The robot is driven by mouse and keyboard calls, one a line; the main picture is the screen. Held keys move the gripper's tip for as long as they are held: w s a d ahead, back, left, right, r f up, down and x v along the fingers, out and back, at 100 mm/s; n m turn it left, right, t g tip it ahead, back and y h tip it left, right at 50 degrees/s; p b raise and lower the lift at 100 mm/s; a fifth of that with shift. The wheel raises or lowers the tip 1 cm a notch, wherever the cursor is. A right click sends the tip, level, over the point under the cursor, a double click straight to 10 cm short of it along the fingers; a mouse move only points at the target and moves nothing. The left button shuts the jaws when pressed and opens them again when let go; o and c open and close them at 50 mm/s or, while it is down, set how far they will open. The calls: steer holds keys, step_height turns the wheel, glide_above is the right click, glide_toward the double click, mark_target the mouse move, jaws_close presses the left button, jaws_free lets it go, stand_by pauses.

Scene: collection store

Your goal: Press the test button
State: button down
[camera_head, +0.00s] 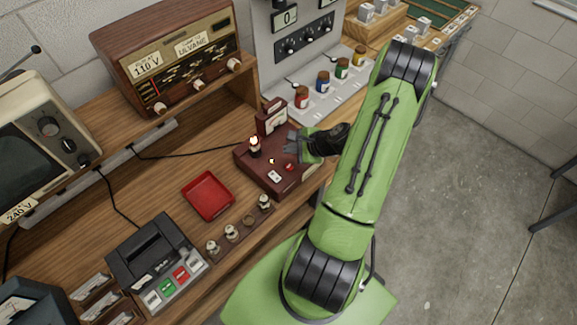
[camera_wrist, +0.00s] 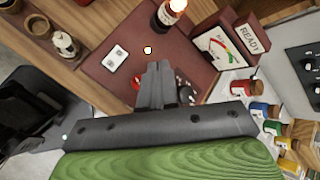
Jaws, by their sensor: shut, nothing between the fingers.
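A dark red tester box (camera_head: 262,172) lies on the wooden bench. It shows in the wrist view too (camera_wrist: 112,82). A red button (camera_head: 290,167) is on its top; in the wrist view red parts (camera_wrist: 136,84) show beside my fingers, which hide the rest. Also on top are a white plate (camera_head: 274,176), a small pale round spot (camera_head: 271,161) and a glowing bulb (camera_head: 254,146). My gripper (camera_head: 289,147) is shut and empty, its fingers over the box top. I cannot tell whether the tips touch anything.
A meter marked READY (camera_wrist: 245,38) stands at the box's back edge. Several small jars (camera_head: 322,82) stand behind it. A red tray (camera_head: 208,195) and a strip with bulbs (camera_head: 232,233) lie left and in front. A brown radio-like unit (camera_head: 168,50) stands on a shelf.

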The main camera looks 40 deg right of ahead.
mark_target(291, 168)
step_height(291, 168, down, 7)
steer(key=b, duration=0.4)
steer(key=shift+r, duration=0.2)
stand_by(1.6)
steer(key=shift+f+b, duration=0.3)
steer(key=shift+b, duration=0.2)
steer(key=shift+f+b, duration=0.4)
steer(key=shift+f, duration=0.05)
steer(key=shift+r, duration=0.15)
stand_by(0.5)
steer(key=shift+r+p, duration=0.65)
steer(key=shift+r, duration=0.1)
step_height(291, 168, up, 5)
steer(key=p, duration=0.4)
steer(key=shift+r, duration=0.15)
